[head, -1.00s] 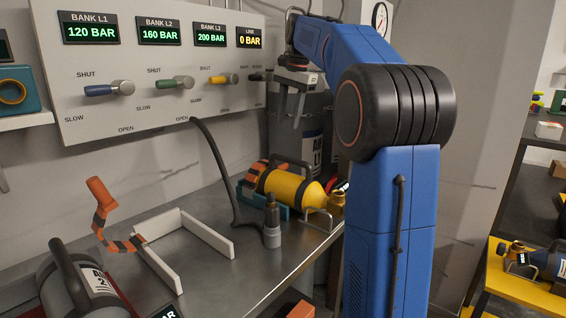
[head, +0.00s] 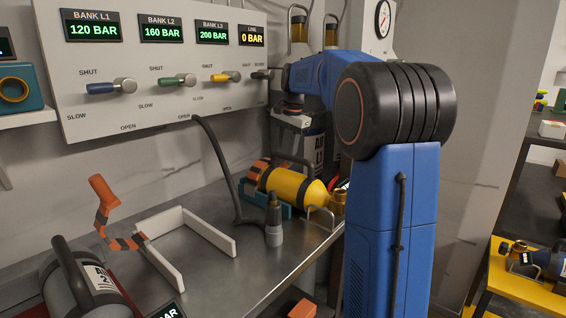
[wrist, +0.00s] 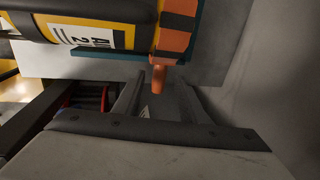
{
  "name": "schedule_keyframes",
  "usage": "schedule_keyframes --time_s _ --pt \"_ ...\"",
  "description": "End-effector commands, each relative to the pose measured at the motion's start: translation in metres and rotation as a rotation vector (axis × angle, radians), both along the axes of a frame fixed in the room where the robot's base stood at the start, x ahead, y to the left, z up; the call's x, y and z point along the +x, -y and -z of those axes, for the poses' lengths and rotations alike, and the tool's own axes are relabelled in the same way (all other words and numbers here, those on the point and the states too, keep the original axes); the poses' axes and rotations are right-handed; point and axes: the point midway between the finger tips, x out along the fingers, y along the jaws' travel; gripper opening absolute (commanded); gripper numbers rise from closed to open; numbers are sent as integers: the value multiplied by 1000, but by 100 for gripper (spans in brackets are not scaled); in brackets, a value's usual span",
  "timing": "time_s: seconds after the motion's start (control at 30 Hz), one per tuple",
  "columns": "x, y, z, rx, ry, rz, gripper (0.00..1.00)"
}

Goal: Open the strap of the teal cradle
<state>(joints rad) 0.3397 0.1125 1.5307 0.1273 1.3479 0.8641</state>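The teal cradle (head: 287,211) sits at the far end of the bench with a yellow cylinder (head: 306,190) lying in it. Its orange-and-black strap (head: 257,170) lies over the cylinder's left end; the strap also shows in the wrist view (wrist: 173,42). An orange tab (wrist: 158,79) sticks out from the strap towards my gripper. My gripper (wrist: 158,98) is open, its two fingers apart, with the tab in line with the gap and seemingly just beyond the fingertips. In the head view my gripper is above and behind the cradle; its fingertips are hard to make out there.
A white cradle (head: 207,232) with a raised orange strap (head: 105,200) stands empty at the left. A black hose (head: 222,165) with a grey fitting (head: 274,236) stands before the teal cradle. The valve panel (head: 110,120) is behind. A grey cylinder (head: 80,288) lies at front left.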

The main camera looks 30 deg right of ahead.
Motion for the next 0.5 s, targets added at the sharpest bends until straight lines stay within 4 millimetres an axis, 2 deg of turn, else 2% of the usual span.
schedule_keyframes --time_s 0.2,0.5 --pt "5 -2 25 1 -1 0 38" --pt "6 -2 32 0 0 0 38"
